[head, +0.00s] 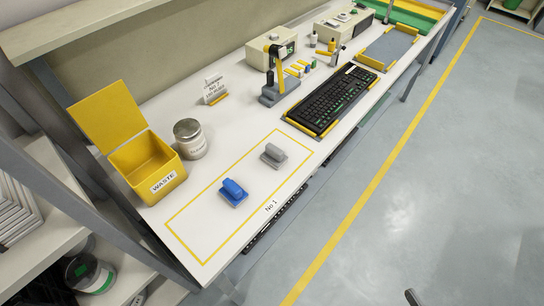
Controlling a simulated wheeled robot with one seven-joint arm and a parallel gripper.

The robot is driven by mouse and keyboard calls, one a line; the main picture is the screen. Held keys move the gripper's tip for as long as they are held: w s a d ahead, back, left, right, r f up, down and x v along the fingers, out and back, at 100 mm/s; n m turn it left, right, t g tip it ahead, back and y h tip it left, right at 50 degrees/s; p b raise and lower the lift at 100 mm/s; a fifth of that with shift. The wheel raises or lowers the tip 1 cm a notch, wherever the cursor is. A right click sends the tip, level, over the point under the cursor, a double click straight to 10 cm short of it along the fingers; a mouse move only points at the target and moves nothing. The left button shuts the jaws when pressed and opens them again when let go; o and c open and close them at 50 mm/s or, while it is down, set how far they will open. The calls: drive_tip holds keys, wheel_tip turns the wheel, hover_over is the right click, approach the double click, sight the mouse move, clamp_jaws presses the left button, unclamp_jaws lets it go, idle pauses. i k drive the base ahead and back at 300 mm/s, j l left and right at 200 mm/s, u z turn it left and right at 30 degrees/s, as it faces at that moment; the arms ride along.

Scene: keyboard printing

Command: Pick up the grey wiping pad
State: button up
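The grey wiping pad (273,156) rests on the white table, inside the yellow outlined area marked "No 1". It has a raised grip on top and stands clear of other things. A blue pad (233,193) of similar shape lies in the same area, nearer and to the left, apart from the grey one. I cannot make out my gripper in this view. Only a small dark piece shows at the bottom edge, at lower right, and I cannot tell what it is.
A small sign (214,90) stands at the back. The outlined area around both pads is otherwise clear.

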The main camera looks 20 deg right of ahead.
sight(273, 155)
drive_tip(key=i+l, duration=0.2)
drive_tip(key=i, duration=0.2)
drive_tip(key=i+l+u, duration=0.25)
drive_tip(key=i+u, duration=0.15)
drive_tip(key=i+l+u, duration=0.45)
drive_tip(key=k+j, duration=0.1)
drive_tip(key=j, duration=0.05)
